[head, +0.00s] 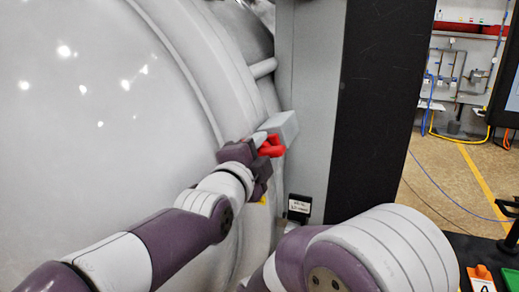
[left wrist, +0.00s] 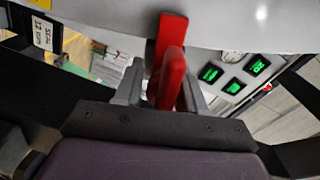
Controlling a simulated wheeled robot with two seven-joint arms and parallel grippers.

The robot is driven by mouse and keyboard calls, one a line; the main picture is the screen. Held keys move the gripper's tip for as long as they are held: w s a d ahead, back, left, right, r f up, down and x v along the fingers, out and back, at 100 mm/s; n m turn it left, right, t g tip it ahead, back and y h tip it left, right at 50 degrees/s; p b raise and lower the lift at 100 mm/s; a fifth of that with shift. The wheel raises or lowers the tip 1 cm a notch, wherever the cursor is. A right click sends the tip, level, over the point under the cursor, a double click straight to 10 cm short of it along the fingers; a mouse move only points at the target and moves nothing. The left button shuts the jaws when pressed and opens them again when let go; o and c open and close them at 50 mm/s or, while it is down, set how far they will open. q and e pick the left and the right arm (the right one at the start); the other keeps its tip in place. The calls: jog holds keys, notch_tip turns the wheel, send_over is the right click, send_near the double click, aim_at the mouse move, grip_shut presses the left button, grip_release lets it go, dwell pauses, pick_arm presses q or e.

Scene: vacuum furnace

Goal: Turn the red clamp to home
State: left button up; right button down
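The red clamp (head: 271,147) is at the rim of the large pale round door, just below a grey block (head: 284,127). My left gripper (head: 262,141) is at the clamp, reaching in from the left. In the left wrist view the red clamp handle (left wrist: 172,78) stands between the two grey fingers of the left gripper (left wrist: 165,85). The fingers are close on both sides of it; whether they press on it I cannot tell. A further red part of the clamp shows beyond the handle. My right gripper is out of view.
The door (head: 100,100) fills the left. A grey and black column (head: 375,120) stands right of the clamp, with a small label (head: 299,206) low beside it. My other arm fills the lower right. Green-lit buttons (left wrist: 210,72) show in the left wrist view.

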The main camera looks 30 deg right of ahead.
pick_arm(q)
jog(key=shift+s+a+r, duration=0.15)
jog(key=shift+s, duration=0.1)
jog(key=shift+s+a+b, duration=0.2)
jog(key=shift+a+b, duration=0.15)
jog(key=shift+b, duration=0.1)
jog(key=b+v, duration=0.3)
jog(key=v, duration=0.9)
jog(key=shift+b, duration=0.35)
jog(key=shift+d, duration=0.15)
